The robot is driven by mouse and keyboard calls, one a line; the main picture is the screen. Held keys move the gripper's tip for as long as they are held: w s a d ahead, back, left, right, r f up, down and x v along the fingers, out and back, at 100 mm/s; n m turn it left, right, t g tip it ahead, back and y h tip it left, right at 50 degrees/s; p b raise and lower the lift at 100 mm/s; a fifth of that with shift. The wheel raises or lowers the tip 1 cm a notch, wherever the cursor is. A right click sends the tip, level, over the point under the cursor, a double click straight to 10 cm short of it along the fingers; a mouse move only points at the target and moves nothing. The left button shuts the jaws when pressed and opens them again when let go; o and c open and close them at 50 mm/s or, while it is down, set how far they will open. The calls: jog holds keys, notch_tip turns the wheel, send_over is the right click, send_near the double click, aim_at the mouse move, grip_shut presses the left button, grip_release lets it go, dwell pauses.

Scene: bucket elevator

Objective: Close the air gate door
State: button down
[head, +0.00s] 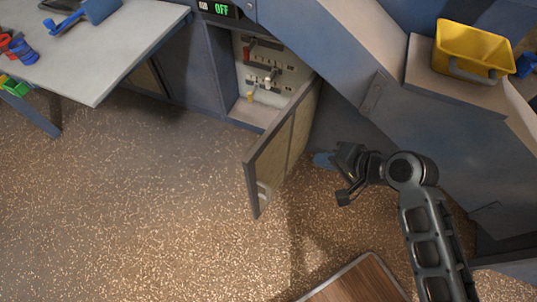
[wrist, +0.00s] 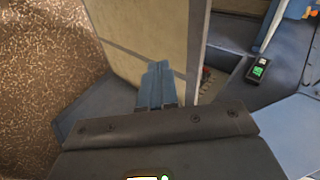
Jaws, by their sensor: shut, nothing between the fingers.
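The air gate door (head: 280,150) stands wide open in the head view, swung out from the cabinet below the display. A pale handle (head: 263,193) shows near its free end. Inside the open cabinet (head: 265,75) is a light panel with several levers and switches. My gripper (head: 322,160) is to the right of the door, with its blue fingertips low beside it. In the wrist view the shut, empty fingers (wrist: 158,82) overlap the beige door face (wrist: 150,35). I cannot tell whether they touch it.
A display (head: 222,10) reading OFF sits above the cabinet. A grey table (head: 105,60) with blue tools is at the left. A yellow bucket (head: 472,50) stands on a ledge at the upper right. A wooden board (head: 355,282) lies at the bottom. Speckled floor left of the door is clear.

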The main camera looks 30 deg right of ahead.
jog(key=w+r+y, duration=0.1)
jog(key=w, duration=0.1)
send_near(268, 145)
notch_tip(268, 145, down, 3)
jog(key=w, duration=0.2)
jog(key=w+a, duration=0.1)
jog(key=shift+f, duration=0.35)
jog(key=shift+w+a, duration=0.35)
jog(key=shift+w, duration=0.15)
